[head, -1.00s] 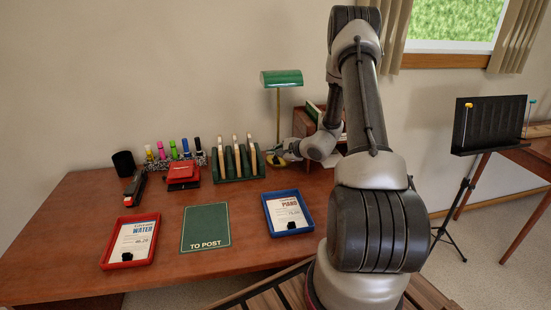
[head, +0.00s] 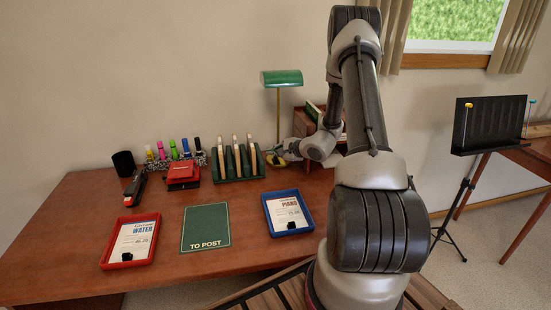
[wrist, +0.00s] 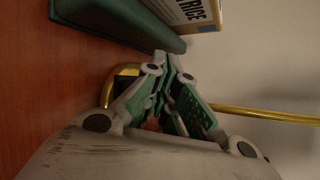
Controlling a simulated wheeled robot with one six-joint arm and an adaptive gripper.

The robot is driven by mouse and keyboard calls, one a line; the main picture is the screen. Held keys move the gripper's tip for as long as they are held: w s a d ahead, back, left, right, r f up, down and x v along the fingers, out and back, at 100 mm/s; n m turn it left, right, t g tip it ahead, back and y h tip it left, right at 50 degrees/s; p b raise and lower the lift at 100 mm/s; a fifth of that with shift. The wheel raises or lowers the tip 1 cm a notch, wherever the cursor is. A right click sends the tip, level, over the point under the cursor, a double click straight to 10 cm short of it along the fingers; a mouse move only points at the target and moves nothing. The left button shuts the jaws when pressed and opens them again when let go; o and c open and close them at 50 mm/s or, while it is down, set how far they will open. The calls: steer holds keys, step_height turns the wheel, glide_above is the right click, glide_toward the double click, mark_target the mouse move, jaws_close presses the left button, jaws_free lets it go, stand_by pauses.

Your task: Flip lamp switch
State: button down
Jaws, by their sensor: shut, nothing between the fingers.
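The desk lamp has a green shade (head: 282,77) on a thin brass stem (head: 278,110), standing at the back of the desk. In the wrist view the brass stem (wrist: 260,116) runs to the right, and a round brass-rimmed base (wrist: 108,90) shows partly behind my fingers. My gripper (head: 276,158) is low at the lamp's foot, right of the green rack. In the wrist view my gripper (wrist: 168,72) is shut and empty, its fingertips in front of the lamp base. The switch is hidden or too small to make out, and I cannot tell whether the fingers touch it.
A green rack (head: 233,177) with several upright items stands close left of my gripper; its edge (wrist: 110,18) also shows in the wrist view. A wooden box (head: 305,122) stands to the right. A blue tray (head: 270,222) and a green mat (head: 206,240) lie in front.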

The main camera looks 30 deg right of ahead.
steer(key=shift+f, duration=0.1)
steer(key=shift+w+f, duration=0.15)
steer(key=shift+f, duration=0.15)
steer(key=shift+w+d+f, duration=0.1)
steer(key=shift+f, duration=0.2)
stand_by(0.6)
stand_by(0.4)
steer(key=shift+s+r, duration=0.25)
steer(key=shift+r, duration=0.45)
steer(key=shift+r, duration=0.15)
steer(key=shift+s+a+r, duration=0.1)
steer(key=shift+s+r, duration=0.2)
steer(key=shift+r, duration=0.45)
steer(key=shift+s+a+r, duration=0.15)
steer(key=shift+s+r, duration=0.2)
steer(key=shift+r, duration=0.35)
steer(key=shift+s+a+r, duration=0.1)
steer(key=shift+s+r, duration=0.2)
steer(key=shift+r, duration=0.45)
